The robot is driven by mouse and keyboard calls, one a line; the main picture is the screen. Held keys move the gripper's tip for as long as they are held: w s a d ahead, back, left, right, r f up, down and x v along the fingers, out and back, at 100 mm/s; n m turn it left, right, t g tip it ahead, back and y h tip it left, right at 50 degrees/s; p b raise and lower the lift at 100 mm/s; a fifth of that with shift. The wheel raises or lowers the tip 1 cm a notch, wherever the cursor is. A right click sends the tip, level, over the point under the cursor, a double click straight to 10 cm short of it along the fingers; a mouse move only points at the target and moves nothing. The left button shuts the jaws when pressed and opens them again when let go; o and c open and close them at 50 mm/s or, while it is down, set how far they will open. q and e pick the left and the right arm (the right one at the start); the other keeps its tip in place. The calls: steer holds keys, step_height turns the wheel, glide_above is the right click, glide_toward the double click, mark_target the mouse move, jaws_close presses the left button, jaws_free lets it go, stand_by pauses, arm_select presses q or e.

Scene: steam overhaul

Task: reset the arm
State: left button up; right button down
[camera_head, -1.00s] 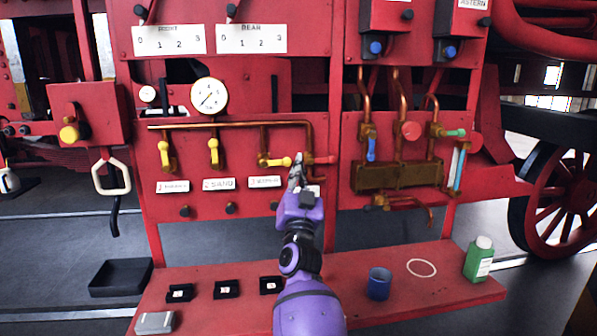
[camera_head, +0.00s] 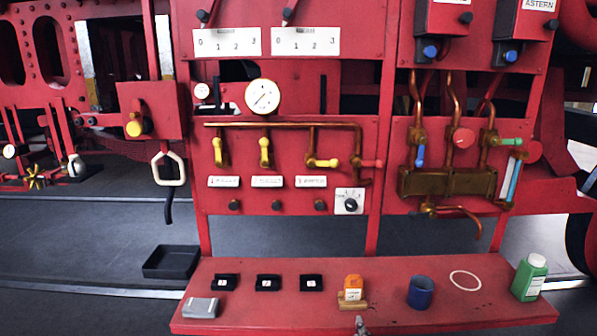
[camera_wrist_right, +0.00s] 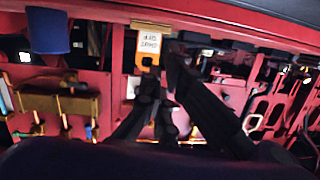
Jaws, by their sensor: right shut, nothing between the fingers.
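My right gripper (camera_head: 361,326) shows only as a small tip at the bottom edge of the head view, in front of the red shelf (camera_head: 450,312). The rest of that arm is out of the head view. In the right wrist view the dark fingers of the right gripper (camera_wrist_right: 160,70) are shut and empty, and the picture is upside down. An orange piece with a white label (camera_head: 353,288) stands on a tan base on the shelf, just behind the gripper tip. It also shows beyond the fingers in the wrist view (camera_wrist_right: 146,50). My left gripper is in neither view.
Several dark small boxes (camera_head: 267,283), a grey block (camera_head: 200,308), a blue cup (camera_head: 420,292), a pale ring (camera_head: 465,281) and a green bottle (camera_head: 530,277) are on the shelf. A red panel with yellow-handled valves (camera_head: 264,152) and a dial knob (camera_head: 350,203) rises behind.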

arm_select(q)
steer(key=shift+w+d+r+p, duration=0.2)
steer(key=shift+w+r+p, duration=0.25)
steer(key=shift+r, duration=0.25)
arm_select(e)
steer(key=s+d+f+g, duration=0.1)
steer(key=s+f, duration=0.5)
steer(key=s, duration=0.6)
steer(key=s+d+f+g, duration=0.2)
steer(key=s+f+g, duration=0.2)
steer(key=s, duration=0.9)
steer(key=s+d+f+g+h, duration=0.1)
steer(key=s+f+g, duration=0.1)
steer(key=s+f, duration=0.8)
steer(key=s, duration=0.2)
steer(key=shift+s+d+f, duration=0.2)
steer(key=shift+s+f, duration=0.05)
steer(key=shift+s, duration=0.05)
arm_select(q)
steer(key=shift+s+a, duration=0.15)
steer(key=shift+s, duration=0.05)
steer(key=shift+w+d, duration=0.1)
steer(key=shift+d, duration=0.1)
